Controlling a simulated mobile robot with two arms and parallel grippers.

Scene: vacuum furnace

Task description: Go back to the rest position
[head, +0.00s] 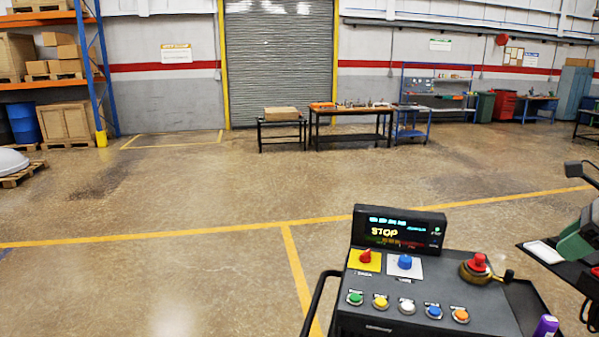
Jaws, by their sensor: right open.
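A dark part at the right edge, which I take to be my right gripper (583,173), shows only in part, cut off by the picture's edge. It is above and to the right of the control console (375,318), apart from it. It is open, and I see nothing held in it. My left gripper is not in view. The console's display (398,232) reads STOP. The console bears a red knob on yellow (366,257), a blue knob on white (404,262), a red mushroom button (478,263) and a row of several coloured buttons.
A green device (578,243) and a dark tray with a white pad (544,251) stand right of the console. A purple object (545,326) is at its front right corner. Workbenches (350,113) and a shutter door (280,65) are far back.

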